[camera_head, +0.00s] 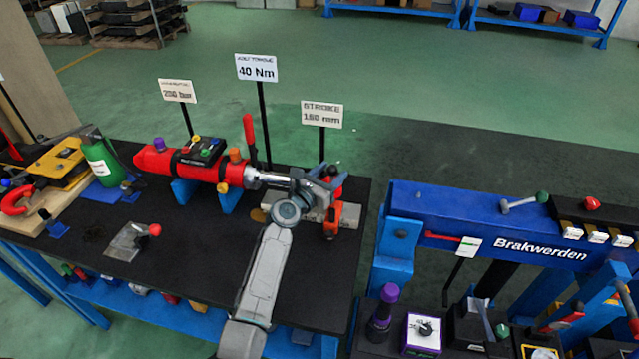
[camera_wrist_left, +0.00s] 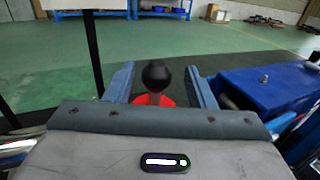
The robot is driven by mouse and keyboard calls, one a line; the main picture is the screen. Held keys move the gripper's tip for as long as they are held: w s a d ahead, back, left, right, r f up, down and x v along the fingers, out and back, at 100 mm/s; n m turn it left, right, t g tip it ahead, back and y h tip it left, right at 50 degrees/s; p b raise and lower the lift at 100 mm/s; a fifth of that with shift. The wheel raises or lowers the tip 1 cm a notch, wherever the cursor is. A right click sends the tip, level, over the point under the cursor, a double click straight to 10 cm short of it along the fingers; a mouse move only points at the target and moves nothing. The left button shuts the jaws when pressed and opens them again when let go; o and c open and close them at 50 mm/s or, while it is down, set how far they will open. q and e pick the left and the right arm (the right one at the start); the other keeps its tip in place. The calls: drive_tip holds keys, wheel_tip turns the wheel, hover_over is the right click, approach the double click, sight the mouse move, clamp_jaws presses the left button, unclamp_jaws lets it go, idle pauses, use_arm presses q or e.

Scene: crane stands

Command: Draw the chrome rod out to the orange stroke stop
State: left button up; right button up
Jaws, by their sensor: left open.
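The red cylinder (camera_head: 190,164) lies on blue supports on the black bench. Its chrome rod (camera_head: 262,178) sticks out to the right and runs behind my left gripper (camera_head: 326,180). The orange stroke stop (camera_head: 332,221) stands just right of and below the gripper. In the left wrist view, my left gripper (camera_wrist_left: 161,88) has its two blue-grey fingers apart. A black ball knob (camera_wrist_left: 157,75) on a red base (camera_wrist_left: 152,100) shows between them; I cannot tell if either finger touches it. My own wrist hides the rod's far end. My right gripper is not in view.
Signs on posts stand behind the cylinder, including a stroke sign (camera_head: 322,116). A green bottle (camera_head: 103,163) stands at left, and a small plate with a red knob (camera_head: 133,240) lies in front. A blue press frame (camera_head: 480,222) is at right, across a gap.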

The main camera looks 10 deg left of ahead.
use_arm(q)
drive_tip(key=v, duration=0.7)
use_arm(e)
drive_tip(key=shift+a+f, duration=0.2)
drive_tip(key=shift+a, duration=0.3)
use_arm(q)
drive_tip(key=shift+s, duration=0.1)
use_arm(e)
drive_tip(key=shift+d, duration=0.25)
